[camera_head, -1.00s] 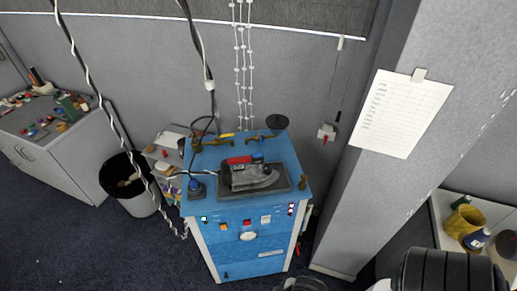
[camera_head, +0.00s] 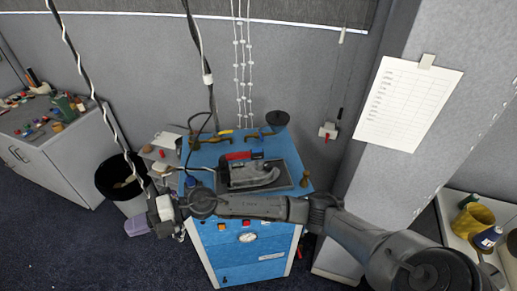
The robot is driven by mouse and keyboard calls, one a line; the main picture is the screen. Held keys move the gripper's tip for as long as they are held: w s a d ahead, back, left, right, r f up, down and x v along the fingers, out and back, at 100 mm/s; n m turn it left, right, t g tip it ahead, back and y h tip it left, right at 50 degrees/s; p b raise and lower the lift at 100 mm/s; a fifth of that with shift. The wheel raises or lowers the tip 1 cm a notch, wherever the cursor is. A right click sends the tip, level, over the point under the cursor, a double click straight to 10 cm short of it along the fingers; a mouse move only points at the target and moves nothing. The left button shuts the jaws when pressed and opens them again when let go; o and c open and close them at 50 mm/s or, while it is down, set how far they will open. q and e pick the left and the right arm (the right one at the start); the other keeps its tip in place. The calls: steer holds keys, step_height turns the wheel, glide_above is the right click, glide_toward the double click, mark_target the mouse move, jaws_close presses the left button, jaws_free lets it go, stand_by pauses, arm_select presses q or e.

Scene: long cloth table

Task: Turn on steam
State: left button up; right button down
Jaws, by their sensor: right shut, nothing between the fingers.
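A blue ironing station (camera_head: 270,270) stands in the middle. An iron (camera_head: 255,177) with a red-and-black handle rests on a dark plate (camera_head: 232,187) on its top. The front panel has small coloured buttons (camera_head: 246,223) and a round white gauge (camera_head: 247,238). My right arm crosses in front of the station's upper front edge and hides part of the panel. My right gripper (camera_head: 158,212) is shut and empty, just left of the station's front left corner, apart from the iron. My left gripper is out of view.
A waste bin (camera_head: 118,178) stands left of the station. A grey cabinet (camera_head: 65,150) with small items is farther left. Cables hang from above.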

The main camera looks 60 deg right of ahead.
steer(key=w+d+f+n+g+h+b, duration=0.1)
steer(key=w+d+g+h, duration=0.15)
steer(key=d, duration=0.45)
steer(key=w+d+n+g+h+b, duration=0.1)
steer(key=d+g+h, duration=0.1)
steer(key=d+h, duration=0.3)
steer(key=w+d+f+n+g+h, duration=0.1)
steer(key=d+g+h, duration=0.1)
steer(key=d, duration=0.6)
steer(key=s+d+r+m+g+h+b, duration=0.1)
steer(key=s+d+r+h, duration=0.3)
steer(key=d, duration=0.8)
steer(key=s+d+r+m+g+h+b, duration=0.1)
steer(key=s+d+r+m+g+h, duration=0.2)
steer(key=d, duration=1)
step_height(320, 180, up, 3)
steer(key=shift+s+f+m+h, duration=0.15)
steer(key=shift+s+m+h, duration=0.2)
steer(key=shift+s+m, duration=0.6)
steer(key=shift+s+f, duration=0.1)
